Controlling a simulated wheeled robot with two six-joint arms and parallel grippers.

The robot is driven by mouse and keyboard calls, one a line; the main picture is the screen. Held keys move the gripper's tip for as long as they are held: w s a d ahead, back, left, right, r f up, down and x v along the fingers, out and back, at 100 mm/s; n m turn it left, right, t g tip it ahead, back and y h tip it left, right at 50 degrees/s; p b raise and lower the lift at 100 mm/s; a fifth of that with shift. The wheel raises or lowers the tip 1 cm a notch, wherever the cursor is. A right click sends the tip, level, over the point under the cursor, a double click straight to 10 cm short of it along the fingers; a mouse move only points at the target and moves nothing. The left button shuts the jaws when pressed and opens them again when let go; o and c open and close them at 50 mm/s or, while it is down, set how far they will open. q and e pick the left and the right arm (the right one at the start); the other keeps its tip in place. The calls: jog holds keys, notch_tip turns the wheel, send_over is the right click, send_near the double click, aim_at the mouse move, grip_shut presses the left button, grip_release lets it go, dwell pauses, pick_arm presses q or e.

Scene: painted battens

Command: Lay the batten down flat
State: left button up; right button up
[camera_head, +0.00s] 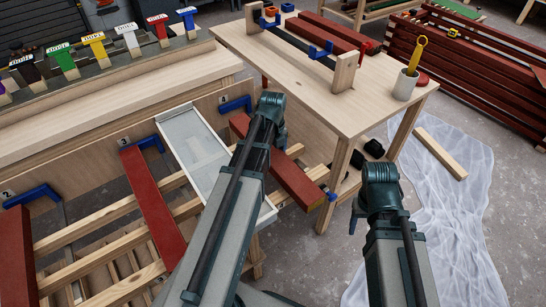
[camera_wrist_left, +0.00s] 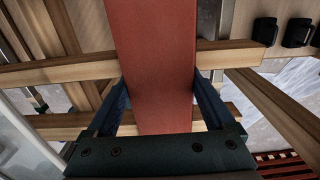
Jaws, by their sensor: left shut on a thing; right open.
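A red batten (camera_head: 292,180) slants across the wooden rails beside the white tray, partly covered by my left arm in the head view. In the left wrist view, the red batten (camera_wrist_left: 155,70) runs away between the blue fingers of my left gripper (camera_wrist_left: 160,108), with its broad face toward the camera. The fingers are shut on its sides. My left gripper is hidden behind my arm in the head view. My right gripper (camera_head: 357,212) shows only as a small dark part beside my right arm, apart from the batten; it is open. Whether the batten touches the rails is unclear.
More red battens (camera_head: 152,205) lie on the rails (camera_head: 110,235) at left, near blue clamps (camera_head: 145,143). A white tray (camera_head: 197,148) lies left of the held batten. A wooden table (camera_head: 385,103) stands behind, with a cup (camera_head: 405,86). A translucent sheet (camera_head: 455,215) covers floor at right.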

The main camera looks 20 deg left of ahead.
aim_at(273, 154)
pick_arm(q)
jog(key=o, duration=1.1)
notch_tip(273, 154, up, 12)
jog(key=p, duration=1.2)
jog(key=shift+s+d+r+n+y, duration=0.1)
jog(key=shift+s+d+n+y, duration=0.1)
jog(key=shift+s+d+n, duration=2.7)
jog(key=shift+s+d+f+n+y, duration=0.15)
jog(key=shift+s+d+n, duration=1.55)
jog(key=shift+d+n, duration=2.35)
jog(key=shift+s+d+r+n+y, duration=0.15)
jog(key=shift+s+d+n+y, duration=0.1)
jog(key=shift+s+d+n, duration=2.65)
jog(key=shift+w+d+n, duration=0.25)
jog(key=shift+w+d, duration=0.35)
jog(key=shift+d, duration=0.25)
notch_tip(273, 154, up, 10)
jog(key=p, duration=1)
jog(key=shift+r+p, duration=0.2)
jog(key=shift+p, duration=0.15)
